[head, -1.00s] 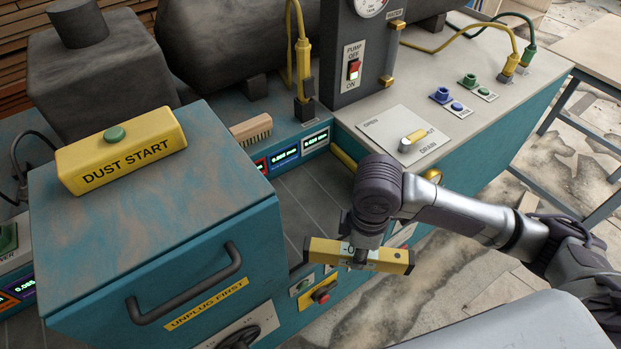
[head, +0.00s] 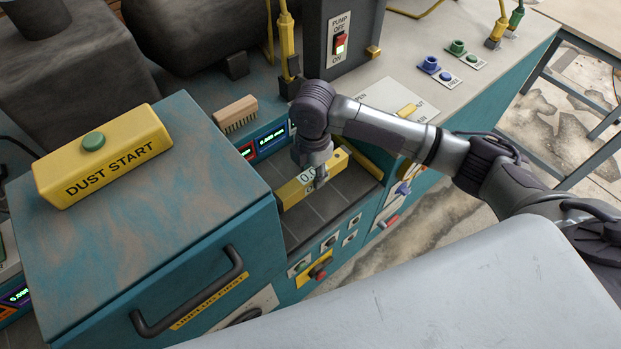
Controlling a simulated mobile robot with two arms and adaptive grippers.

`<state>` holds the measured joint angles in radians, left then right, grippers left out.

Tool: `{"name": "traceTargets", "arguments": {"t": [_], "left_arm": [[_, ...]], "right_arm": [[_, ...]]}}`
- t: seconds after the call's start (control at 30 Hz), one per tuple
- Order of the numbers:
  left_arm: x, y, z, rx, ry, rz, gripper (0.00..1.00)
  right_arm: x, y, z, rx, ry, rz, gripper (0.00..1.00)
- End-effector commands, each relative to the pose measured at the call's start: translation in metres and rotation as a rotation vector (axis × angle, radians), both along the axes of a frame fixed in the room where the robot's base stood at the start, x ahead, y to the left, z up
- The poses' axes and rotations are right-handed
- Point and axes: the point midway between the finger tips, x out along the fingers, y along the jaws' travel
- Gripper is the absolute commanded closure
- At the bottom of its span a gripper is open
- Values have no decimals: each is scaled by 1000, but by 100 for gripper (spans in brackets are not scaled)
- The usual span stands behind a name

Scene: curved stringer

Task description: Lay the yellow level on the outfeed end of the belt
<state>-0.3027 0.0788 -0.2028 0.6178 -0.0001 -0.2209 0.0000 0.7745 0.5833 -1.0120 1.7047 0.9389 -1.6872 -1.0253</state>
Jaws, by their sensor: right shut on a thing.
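The yellow level (head: 294,193) has a small display reading about 0.0, partly hidden by my gripper. My right gripper (head: 319,180) is shut on it, seen from above. The level is over the dark belt (head: 331,212), in the recess between the teal housing and the grey worktop. It runs from lower left to upper right. I cannot tell whether its underside touches the belt. My left gripper does not show.
The teal housing (head: 140,232) with a yellow DUST START box (head: 105,157) stands left of the belt. A wooden brush (head: 236,114) and lit displays (head: 270,137) are behind it. A front panel with buttons (head: 319,269) lies below. The grey worktop (head: 480,100) is right.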

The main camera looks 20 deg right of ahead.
Motion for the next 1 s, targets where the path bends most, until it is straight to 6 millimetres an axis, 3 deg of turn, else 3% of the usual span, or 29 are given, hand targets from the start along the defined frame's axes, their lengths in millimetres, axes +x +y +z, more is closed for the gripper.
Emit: {"name": "traceTargets", "arguments": {"t": [0.17, 0.4, 0.8, 0.83, 0.97, 1.0], "left_arm": [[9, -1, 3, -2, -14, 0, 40], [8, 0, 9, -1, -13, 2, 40], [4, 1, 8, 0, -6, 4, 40], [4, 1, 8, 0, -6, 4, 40], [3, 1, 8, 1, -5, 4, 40], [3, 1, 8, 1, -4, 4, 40]], "right_arm": [[8, 2, -10, -1, 2, 1, 100], [8, 2, -42, -2, 2, 0, 100], [8, 2, -48, 0, -1, 0, 100], [8, 2, -48, -1, 0, 0, 62], [8, 2, -48, -1, 0, 0, 40], [8, 2, -48, -1, 0, 0, 40]]}}
